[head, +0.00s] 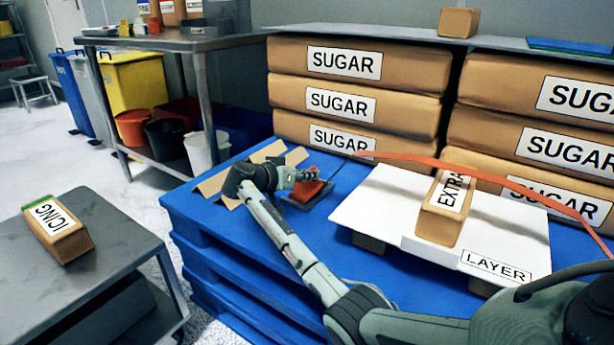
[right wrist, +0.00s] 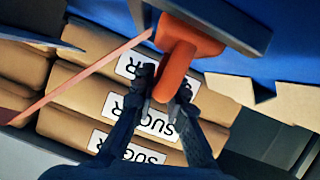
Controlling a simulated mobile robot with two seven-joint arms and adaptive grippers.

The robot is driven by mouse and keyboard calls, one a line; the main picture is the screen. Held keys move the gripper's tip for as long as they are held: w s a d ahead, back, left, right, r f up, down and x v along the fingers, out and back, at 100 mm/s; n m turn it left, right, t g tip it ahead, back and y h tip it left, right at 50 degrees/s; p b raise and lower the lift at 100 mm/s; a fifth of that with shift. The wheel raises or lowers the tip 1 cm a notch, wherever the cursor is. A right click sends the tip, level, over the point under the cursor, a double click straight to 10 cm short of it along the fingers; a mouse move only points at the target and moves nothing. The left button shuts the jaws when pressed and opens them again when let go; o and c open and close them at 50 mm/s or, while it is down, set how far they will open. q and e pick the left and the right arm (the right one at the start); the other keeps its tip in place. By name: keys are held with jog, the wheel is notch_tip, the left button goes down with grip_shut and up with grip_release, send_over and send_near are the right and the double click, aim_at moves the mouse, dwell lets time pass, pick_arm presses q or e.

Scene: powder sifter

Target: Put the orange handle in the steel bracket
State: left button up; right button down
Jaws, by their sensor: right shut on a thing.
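The orange handle (head: 309,190) is at the far end of my right arm, over the blue pallet. In the right wrist view the handle (right wrist: 176,66) sits between the fingertips of my right gripper (right wrist: 166,90), which is shut on it. My right gripper also shows in the head view (head: 312,174). The dark grey steel bracket (head: 301,203) is right at the handle, on the pallet's left part. In the right wrist view the bracket (right wrist: 235,25) borders the handle's wide end. I cannot tell whether the handle is seated in it. My left gripper is not in view.
An orange strap (head: 450,170) crosses above a white layer board (head: 390,205) bearing an EXTRA bag (head: 446,212). Stacked SUGAR bags (head: 400,68) stand behind. Folded cardboard (head: 213,184) lies left of the bracket. A grey cart (head: 110,283) holds an ICING bag (head: 58,228).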

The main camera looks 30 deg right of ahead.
jog(key=c, duration=1.6)
grip_release()
jog(key=shift+f, duration=0.1)
jog(key=shift+o, duration=0.2)
jog(key=shift+a+r, duration=0.15)
jog(key=shift+r, duration=0.05)
jog(key=p+v, duration=0.3)
jog(key=v, duration=0.8)
jog(key=shift+s+a, duration=0.15)
jog(key=shift+a, duration=0.2)
jog(key=shift+r, duration=0.1)
